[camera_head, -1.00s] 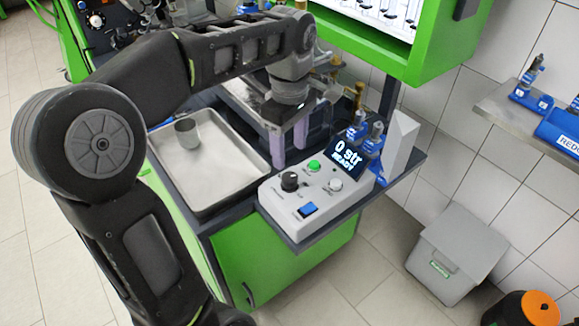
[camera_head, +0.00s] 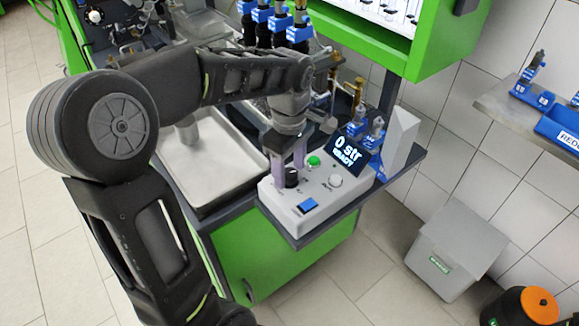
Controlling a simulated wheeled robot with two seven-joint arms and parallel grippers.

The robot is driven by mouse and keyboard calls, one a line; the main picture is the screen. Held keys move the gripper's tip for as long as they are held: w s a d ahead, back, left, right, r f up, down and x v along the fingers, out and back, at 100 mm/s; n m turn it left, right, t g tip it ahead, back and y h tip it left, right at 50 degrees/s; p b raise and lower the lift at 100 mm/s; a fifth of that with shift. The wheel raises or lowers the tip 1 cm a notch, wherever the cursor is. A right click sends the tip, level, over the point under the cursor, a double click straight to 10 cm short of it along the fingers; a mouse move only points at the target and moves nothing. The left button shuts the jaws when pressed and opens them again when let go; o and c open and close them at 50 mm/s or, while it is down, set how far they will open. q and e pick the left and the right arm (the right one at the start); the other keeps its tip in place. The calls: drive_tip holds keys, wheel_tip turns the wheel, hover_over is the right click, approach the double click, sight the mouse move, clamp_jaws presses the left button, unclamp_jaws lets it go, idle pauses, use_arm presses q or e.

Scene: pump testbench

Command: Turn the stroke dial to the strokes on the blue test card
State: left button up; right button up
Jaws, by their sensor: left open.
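The control box (camera_head: 318,205) is a light grey box on the bench corner. Its black stroke dial (camera_head: 291,178) stands at the box's back left. My left gripper (camera_head: 289,172) is open, pointing down over the box, with its purple-grey fingers on both sides of the dial; I cannot tell whether they touch it. The dark display (camera_head: 347,155) reads "0 str" and "READY". The box also carries a green button (camera_head: 314,161), a pale round knob (camera_head: 335,181) and a blue square piece (camera_head: 308,205). I cannot make out a readable blue test card. My right gripper is not in view.
A metal tray (camera_head: 217,190) lies left of the box, with a grey cup (camera_head: 187,134) partly behind my arm. Blue-based fittings (camera_head: 376,136) and a white upright block (camera_head: 401,140) stand behind the display. A grey bin (camera_head: 452,250) stands on the floor at right.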

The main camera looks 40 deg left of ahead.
use_arm(q)
drive_tip(key=shift+c, duration=0.5)
clamp_jaws()
drive_tip(key=shift+m, duration=0.4)
drive_tip(key=m, duration=1.1)
drive_tip(key=shift+p, duration=0.4)
drive_tip(key=shift+o, duration=0.5)
unclamp_jaws()
drive_tip(key=shift+r, duration=0.15)
